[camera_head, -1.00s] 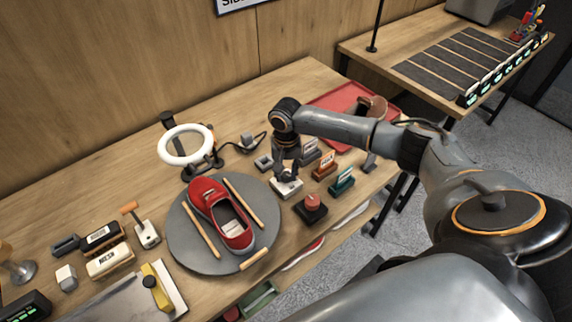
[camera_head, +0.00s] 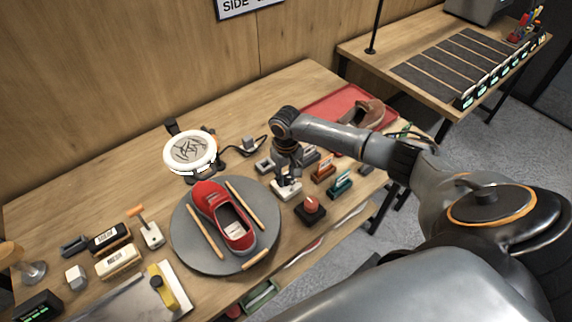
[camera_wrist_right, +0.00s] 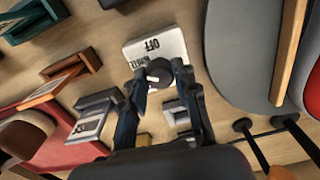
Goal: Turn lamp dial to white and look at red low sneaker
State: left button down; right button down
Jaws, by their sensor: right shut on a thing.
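The lamp dial is a dark round knob with a white mark (camera_wrist_right: 158,72) on a white base (camera_wrist_right: 152,46); the base also shows in the head view (camera_head: 286,190). One label on it reads OFF, upside down in the wrist view. My right gripper (camera_wrist_right: 160,80) is shut on the knob; it also shows in the head view (camera_head: 287,176). The ring lamp (camera_head: 191,152) stands behind the turntable, its ring around a grey disc with dark marks. The red low sneaker (camera_head: 224,216) lies on the round grey turntable (camera_head: 190,258). My left gripper is out of view.
Wooden sticks (camera_head: 206,232) lie around the sneaker. A red button block (camera_head: 310,206) and orange (camera_head: 323,170) and teal (camera_head: 340,182) label holders stand right of the dial. A red tray (camera_head: 340,101) is behind. Brushes (camera_head: 110,238) lie at the left.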

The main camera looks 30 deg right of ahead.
aim_at(286, 177)
dwell(0.3)
jog(key=c, duration=1)
grip_release()
jog(key=shift+r, duration=0.2)
notch_tip(286, 177, up, 12)
jog(key=shift+f, duration=0.2)
